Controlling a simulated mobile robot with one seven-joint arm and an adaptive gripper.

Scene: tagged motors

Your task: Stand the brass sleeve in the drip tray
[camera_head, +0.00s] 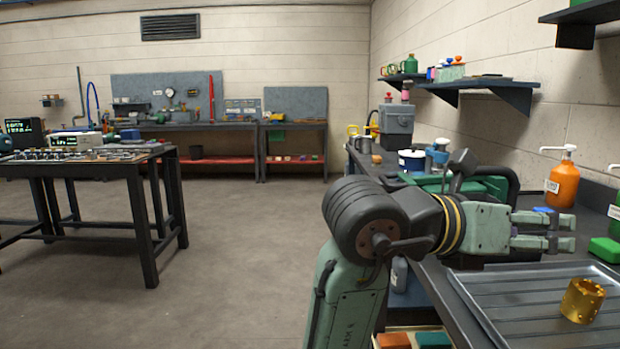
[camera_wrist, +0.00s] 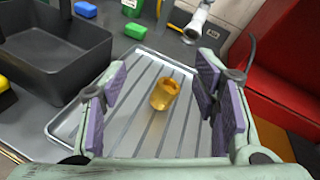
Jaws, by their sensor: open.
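The brass sleeve (camera_head: 582,301) is a short, gold-coloured open ring with notches in its rim. It stands on the ribbed floor of the grey drip tray (camera_head: 497,297), open end up, at the lower right of the head view. In the wrist view the sleeve (camera_wrist: 164,95) sits near the middle of the tray (camera_wrist: 141,72), clear of its walls. My gripper (camera_head: 568,232) is open and empty, above and apart from the sleeve. In the wrist view the sleeve shows between the purple pads of my gripper (camera_wrist: 161,85), beyond them and not touched.
An orange pump bottle (camera_head: 560,185) and a green block (camera_head: 605,249) stand behind the tray on the bench. A black bin (camera_wrist: 50,58) is left of the tray in the wrist view; a red surface (camera_wrist: 292,62) is right. A separate workbench (camera_head: 85,165) stands left across open floor.

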